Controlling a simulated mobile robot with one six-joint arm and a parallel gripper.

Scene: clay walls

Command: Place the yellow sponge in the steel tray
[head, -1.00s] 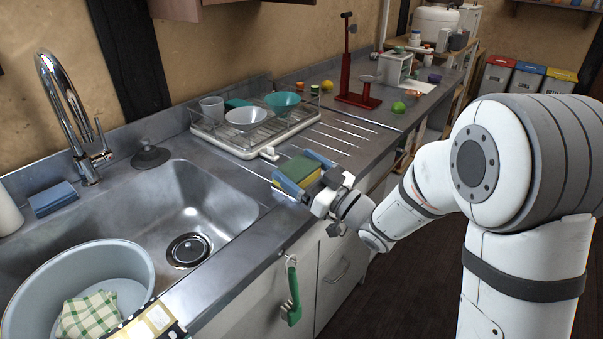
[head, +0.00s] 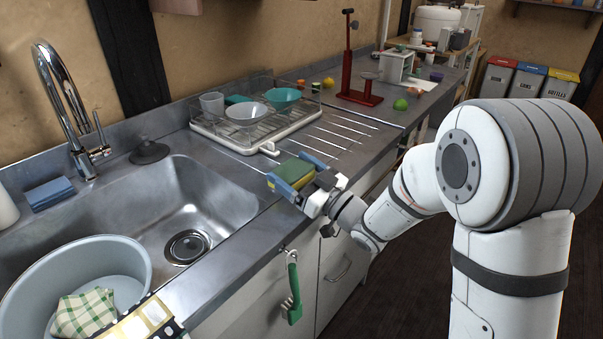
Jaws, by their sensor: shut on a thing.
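The yellow sponge (head: 296,169), with a green top layer, is held between the blue fingers of my gripper (head: 299,174). My gripper is shut on it over the front part of the counter, just right of the sink. The sponge looks roughly level, and I cannot tell whether its underside touches the counter. I cannot make out a steel tray in this view.
The sink (head: 205,205) holds a grey basin (head: 125,255) with a checked cloth (head: 84,312). A dish rack (head: 245,135) with bowls stands behind my gripper. A red stand (head: 358,97) is farther back. The ridged drainboard (head: 335,138) is mostly clear.

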